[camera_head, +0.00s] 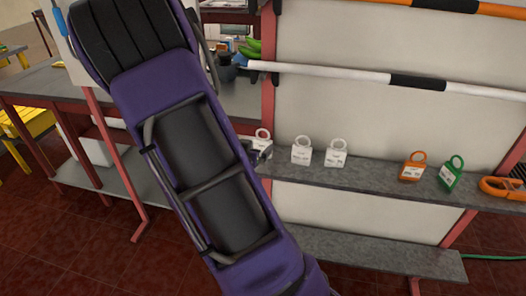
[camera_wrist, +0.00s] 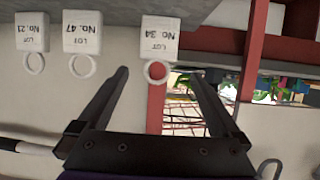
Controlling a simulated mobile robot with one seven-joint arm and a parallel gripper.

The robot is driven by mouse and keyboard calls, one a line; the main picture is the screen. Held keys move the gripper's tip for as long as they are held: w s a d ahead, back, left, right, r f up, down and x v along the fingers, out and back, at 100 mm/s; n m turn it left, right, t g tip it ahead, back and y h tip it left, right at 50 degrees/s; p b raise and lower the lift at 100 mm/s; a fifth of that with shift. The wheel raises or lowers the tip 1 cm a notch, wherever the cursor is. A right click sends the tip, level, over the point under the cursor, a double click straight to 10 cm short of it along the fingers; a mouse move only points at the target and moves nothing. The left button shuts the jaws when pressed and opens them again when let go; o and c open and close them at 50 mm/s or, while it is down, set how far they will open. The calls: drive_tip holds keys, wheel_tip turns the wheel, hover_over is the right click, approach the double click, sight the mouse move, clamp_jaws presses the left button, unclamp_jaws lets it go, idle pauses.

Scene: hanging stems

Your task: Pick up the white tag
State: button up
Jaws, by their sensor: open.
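Three white tags with ring tops stand in a row on the grey shelf (camera_head: 375,180). The middle tag (camera_head: 301,155) reads No. 47 (camera_wrist: 83,38), and the right one (camera_head: 335,158) reads No. 21 (camera_wrist: 31,38). My gripper (camera_wrist: 160,73) is open and empty. In the wrist view its fingertips lie to either side of the No. 34 tag's ring; the remaining distance is unclear.
An orange tag (camera_head: 411,171), a green tag (camera_head: 448,178) and an orange clip (camera_head: 500,188) are farther right on the shelf. A white bar (camera_head: 340,72) runs above the tags. A red post (camera_head: 268,90) stands behind the No. 34 tag.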

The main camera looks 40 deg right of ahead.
sight(263, 140)
drive_tip(key=b+x, duration=0.1)
drive_tip(key=x, duration=0.7)
drive_tip(key=shift+d+f, duration=0.1)
drive_tip(key=shift+d, duration=0.2)
drive_tip(key=c, duration=1.5)
